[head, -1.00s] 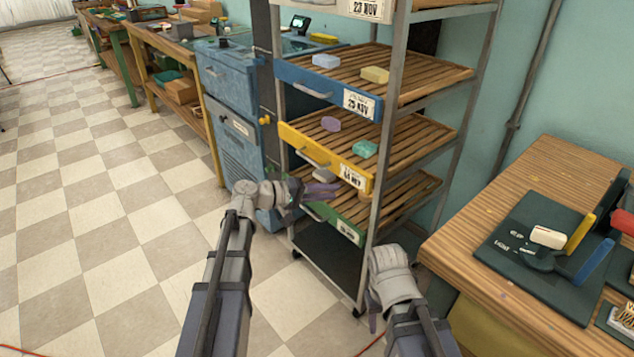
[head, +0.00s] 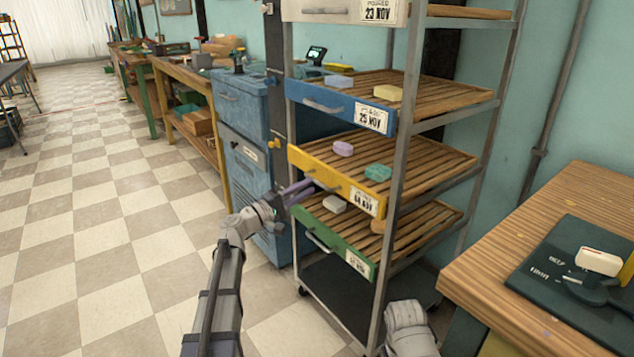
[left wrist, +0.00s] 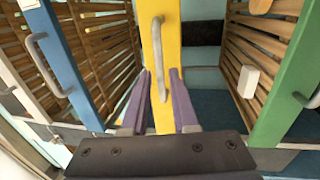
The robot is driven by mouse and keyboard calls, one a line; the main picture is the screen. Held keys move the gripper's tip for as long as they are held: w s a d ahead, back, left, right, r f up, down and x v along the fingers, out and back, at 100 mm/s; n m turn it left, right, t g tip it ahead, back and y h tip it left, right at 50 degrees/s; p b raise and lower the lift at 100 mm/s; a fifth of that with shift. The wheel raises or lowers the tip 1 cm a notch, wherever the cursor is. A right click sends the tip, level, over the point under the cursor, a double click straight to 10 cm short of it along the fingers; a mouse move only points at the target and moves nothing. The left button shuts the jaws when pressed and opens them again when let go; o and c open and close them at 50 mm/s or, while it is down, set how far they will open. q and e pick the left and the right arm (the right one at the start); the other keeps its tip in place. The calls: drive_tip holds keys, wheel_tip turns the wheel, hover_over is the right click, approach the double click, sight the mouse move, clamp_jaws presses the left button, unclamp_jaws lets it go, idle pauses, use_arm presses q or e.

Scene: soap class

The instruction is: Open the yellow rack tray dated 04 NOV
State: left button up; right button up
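The yellow tray (head: 305,163), its label reading like 04 NOV, sits in the metal rack between a blue tray (head: 330,101) and a green tray (head: 330,236). A purple soap and a teal soap lie on its slats. My left gripper (head: 298,192) is in front of the yellow tray near its handle. In the left wrist view the purple fingers (left wrist: 162,100) are apart, one on each side of the yellow front (left wrist: 174,40). The lower end of its grey handle (left wrist: 157,50) reaches between them. Contact cannot be told. My right gripper's fingers are not visible.
A wooden table (head: 500,262) with a dark mat stands close on the right. A blue cabinet (head: 240,110) stands left of the rack. A white soap (head: 335,203) lies on the green tray. The checkered floor on the left is clear.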

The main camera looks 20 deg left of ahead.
sight(317, 182)
use_arm(q)
drive_tip(key=shift+p+x, duration=0.3)
drive_tip(key=shift+x, duration=1.9)
clamp_jaws()
